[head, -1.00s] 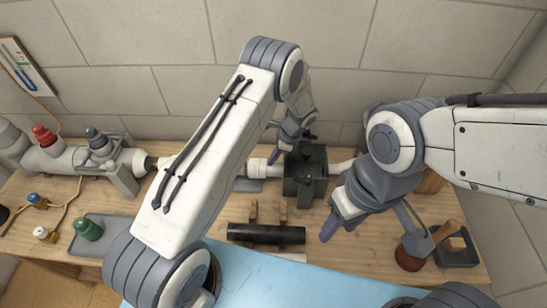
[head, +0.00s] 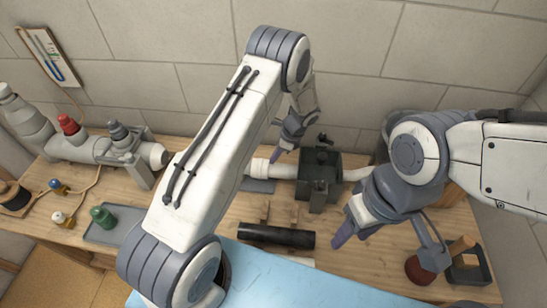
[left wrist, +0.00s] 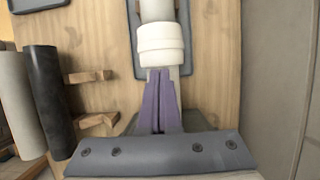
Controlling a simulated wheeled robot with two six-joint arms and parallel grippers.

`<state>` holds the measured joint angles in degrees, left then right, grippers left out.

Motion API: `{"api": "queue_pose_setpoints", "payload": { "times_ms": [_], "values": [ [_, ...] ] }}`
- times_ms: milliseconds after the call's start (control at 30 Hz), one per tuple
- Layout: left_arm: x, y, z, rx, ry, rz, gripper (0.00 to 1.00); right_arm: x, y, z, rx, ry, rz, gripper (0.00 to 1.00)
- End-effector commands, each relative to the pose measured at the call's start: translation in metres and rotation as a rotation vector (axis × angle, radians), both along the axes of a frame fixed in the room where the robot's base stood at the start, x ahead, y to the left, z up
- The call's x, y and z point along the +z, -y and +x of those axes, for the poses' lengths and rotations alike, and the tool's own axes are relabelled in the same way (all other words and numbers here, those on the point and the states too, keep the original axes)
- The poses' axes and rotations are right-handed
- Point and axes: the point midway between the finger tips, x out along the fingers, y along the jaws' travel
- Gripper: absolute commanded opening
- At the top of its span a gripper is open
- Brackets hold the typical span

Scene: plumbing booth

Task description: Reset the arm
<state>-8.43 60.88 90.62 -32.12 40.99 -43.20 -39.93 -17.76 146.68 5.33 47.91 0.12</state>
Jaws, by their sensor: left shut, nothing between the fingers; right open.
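My left gripper (head: 275,156) is shut and empty, just above the white pipe (head: 262,166) to the left of the dark vise (head: 320,178). In the left wrist view its purple fingers (left wrist: 158,74) are together, and their tips point at the white collar (left wrist: 161,44) on the pipe. Whether they touch it, I cannot tell. My right gripper (head: 344,226) is open and empty in front of the vise, over the right part of the bench. One of its fingers hides the other in part.
A valved pipe assembly (head: 75,146) stands at the left. A tiled wall closes the back.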

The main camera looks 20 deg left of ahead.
Motion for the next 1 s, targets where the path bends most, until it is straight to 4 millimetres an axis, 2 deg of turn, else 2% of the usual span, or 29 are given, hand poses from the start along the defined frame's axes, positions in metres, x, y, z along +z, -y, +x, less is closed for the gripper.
{"api": "queue_pose_setpoints", "payload": {
  "times_ms": [33,333,467,700,767,867,1000],
  "values": [
    [0.015,0.002,0.001,0.000,0.002,-0.001,0.00,0.012,0.000,0.000,0.000,0.000,0.000,0.50],
    [0.069,0.015,0.002,0.011,0.003,0.000,0.00,0.050,0.000,0.000,0.004,0.000,0.000,0.50],
    [0.078,0.017,0.002,0.016,0.001,0.000,0.00,0.056,0.000,0.000,0.006,0.001,0.000,0.50],
    [0.083,0.022,0.000,0.026,0.010,-0.004,0.00,0.052,0.000,0.000,0.006,0.001,0.000,0.50],
    [0.092,0.031,-0.003,0.042,0.026,-0.012,0.00,0.049,0.000,0.000,0.006,0.001,0.000,0.50],
    [0.120,0.055,-0.016,0.100,0.068,-0.040,0.00,0.040,0.000,0.000,0.005,0.000,0.000,0.50],
    [0.167,0.095,-0.057,0.218,0.132,-0.103,0.00,0.026,0.000,0.000,0.004,0.000,0.000,0.50]
  ]
}}
